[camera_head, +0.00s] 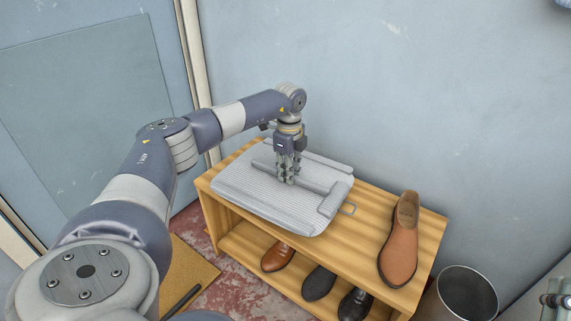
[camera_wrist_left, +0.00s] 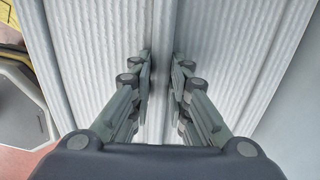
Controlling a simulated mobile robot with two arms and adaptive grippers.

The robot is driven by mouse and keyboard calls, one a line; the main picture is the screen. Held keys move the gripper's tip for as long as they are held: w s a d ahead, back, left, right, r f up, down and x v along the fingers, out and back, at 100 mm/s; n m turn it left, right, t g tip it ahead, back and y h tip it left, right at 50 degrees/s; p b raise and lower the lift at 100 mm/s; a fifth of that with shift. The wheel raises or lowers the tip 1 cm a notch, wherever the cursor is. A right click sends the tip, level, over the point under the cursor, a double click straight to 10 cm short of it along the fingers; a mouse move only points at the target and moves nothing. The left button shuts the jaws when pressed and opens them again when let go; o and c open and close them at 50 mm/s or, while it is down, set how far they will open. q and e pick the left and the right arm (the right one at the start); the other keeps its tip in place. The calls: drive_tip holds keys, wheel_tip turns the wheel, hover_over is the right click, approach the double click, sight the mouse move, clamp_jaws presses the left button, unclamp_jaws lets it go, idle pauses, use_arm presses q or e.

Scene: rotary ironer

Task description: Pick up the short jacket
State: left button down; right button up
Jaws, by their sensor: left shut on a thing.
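The short jacket (camera_head: 262,206) is a light grey, ribbed, folded garment lying flat on top of the wooden shoe bench. In the left wrist view, the fingers of the left gripper (camera_wrist_left: 161,68) stand either side of a seam in the ribbed cloth of the jacket (camera_wrist_left: 105,50). Grey finger-like parts, apparently of my right gripper (camera_head: 556,300), show at the lower right edge, too cut off to tell their state.
The wooden bench (camera_head: 358,250) stands against the grey-blue wall. A brown shoe (camera_head: 400,246) stands on its right end, and several shoes (camera_head: 277,256) are on the lower shelf. A metal bin (camera_head: 466,292) stands to the right. A tan mat (camera_head: 195,272) lies at the left.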

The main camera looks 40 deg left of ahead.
sight(300, 201)
use_arm(q)
drive_tip(key=s+d, duration=0.1)
drive_tip(key=d, duration=0.1)
drive_tip(key=s+d+p, duration=0.1)
drive_tip(key=d, duration=0.2)
drive_tip(key=s+d+r+p, duration=0.1)
drive_tip(key=s+d, duration=0.1)
drive_tip(key=shift+d, duration=0.2)
drive_tip(key=shift+s+d, duration=0.15)
drive_tip(key=shift+d, duration=0.2)
use_arm(e)
wheel_tip(300, 201, down, 12)
drive_tip(key=w+d+g+h, duration=0.1)
drive_tip(key=w+g+h, duration=0.1)
drive_tip(key=g, duration=0.4)
drive_tip(key=shift+w+r+g, duration=0.15)
drive_tip(key=shift+r+g, duration=0.05)
drive_tip(key=shift+g, duration=0.2)
